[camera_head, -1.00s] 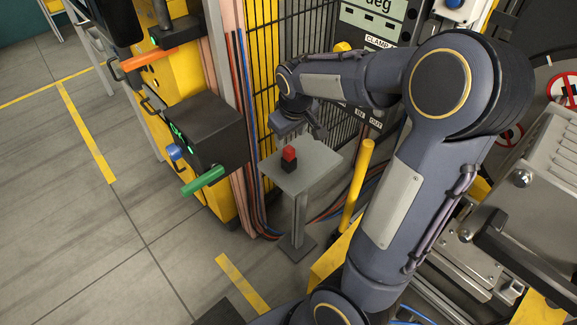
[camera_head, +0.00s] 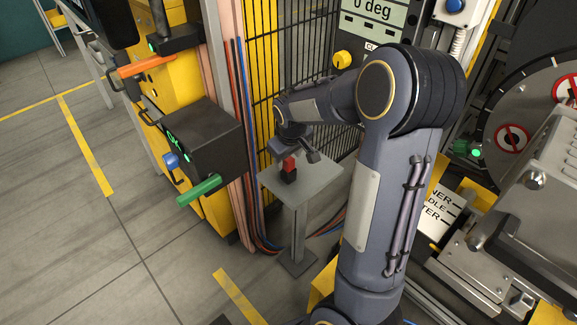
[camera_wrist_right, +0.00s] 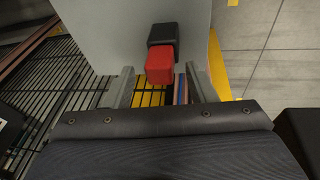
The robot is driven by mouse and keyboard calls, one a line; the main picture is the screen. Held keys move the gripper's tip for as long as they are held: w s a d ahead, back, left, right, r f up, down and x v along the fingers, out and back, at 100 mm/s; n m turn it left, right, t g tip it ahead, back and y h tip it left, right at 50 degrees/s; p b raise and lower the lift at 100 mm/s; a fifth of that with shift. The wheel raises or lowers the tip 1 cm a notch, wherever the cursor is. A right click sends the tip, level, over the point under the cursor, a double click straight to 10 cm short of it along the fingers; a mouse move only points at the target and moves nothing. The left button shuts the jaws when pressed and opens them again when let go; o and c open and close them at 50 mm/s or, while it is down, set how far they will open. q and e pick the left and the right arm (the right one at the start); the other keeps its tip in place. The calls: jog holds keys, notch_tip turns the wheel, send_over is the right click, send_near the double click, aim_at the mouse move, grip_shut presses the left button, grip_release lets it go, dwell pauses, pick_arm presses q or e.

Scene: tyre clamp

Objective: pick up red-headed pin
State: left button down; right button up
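The red-headed pin (camera_head: 289,165) stands upright on a small grey pedestal table (camera_head: 318,180), its red head above a black block-like base. My right gripper (camera_head: 294,151) is close to the head, just above and behind it in the head view. In the right wrist view the gripper (camera_wrist_right: 160,76) is open, and the red head (camera_wrist_right: 159,66) appears between its two fingertips, with a gap on each side. I cannot tell whether the fingers are down around the head or still short of it. My left gripper is not in view.
A black mesh fence (camera_head: 262,90) stands right behind the table. A dark box with a green handle (camera_head: 199,190) sits to the left on a yellow machine. A yellow knob (camera_head: 342,60) is on the panel behind. Open floor lies at the front left.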

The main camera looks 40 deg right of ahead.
jog(key=c, duration=1)
jog(key=shift+c, duration=0.2)
